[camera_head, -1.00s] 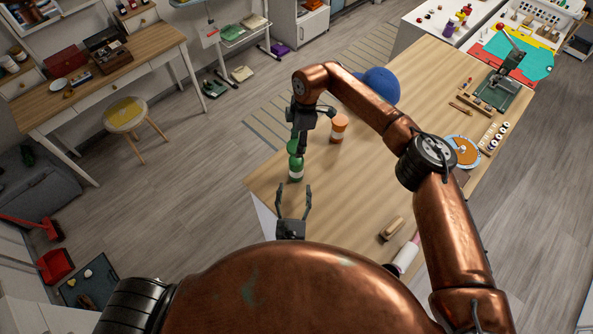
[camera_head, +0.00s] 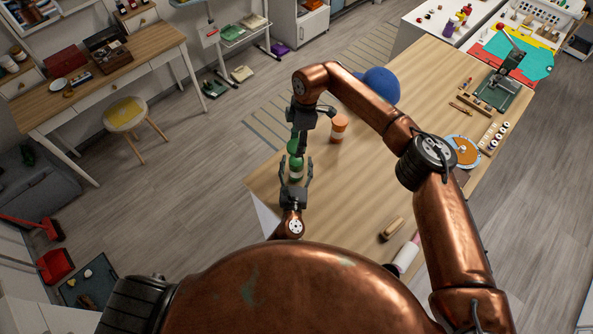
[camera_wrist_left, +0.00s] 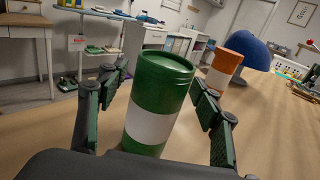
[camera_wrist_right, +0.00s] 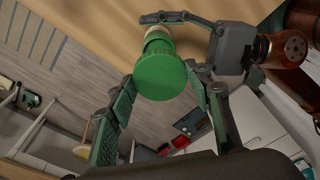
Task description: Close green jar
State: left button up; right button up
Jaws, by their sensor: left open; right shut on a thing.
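The green jar (camera_head: 296,171) with a white label stands upright near the table's near-left end. It also shows in the left wrist view (camera_wrist_left: 152,125), between the spread fingers of my left gripper (camera_wrist_left: 158,105). My left gripper (camera_head: 296,163) is open, with a finger on each side of the jar. My right gripper (camera_head: 298,138) points down above the jar and is shut on a green lid (camera_head: 293,146). In the right wrist view the lid (camera_wrist_right: 160,76) is a round green disc between the fingers, overlapping the jar (camera_wrist_right: 157,46). I cannot tell the gap between lid and jar.
An orange jar (camera_head: 339,128) with a white band stands right of the green one on the wooden table (camera_head: 350,190). A blue rounded object (camera_head: 382,84) is behind it. A wooden brush (camera_head: 392,228) lies nearer. The table's middle is mostly clear.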

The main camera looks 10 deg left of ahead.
pick_arm(q)
jog(key=shift+c, duration=0.2)
grip_shut()
dwell(0.7)
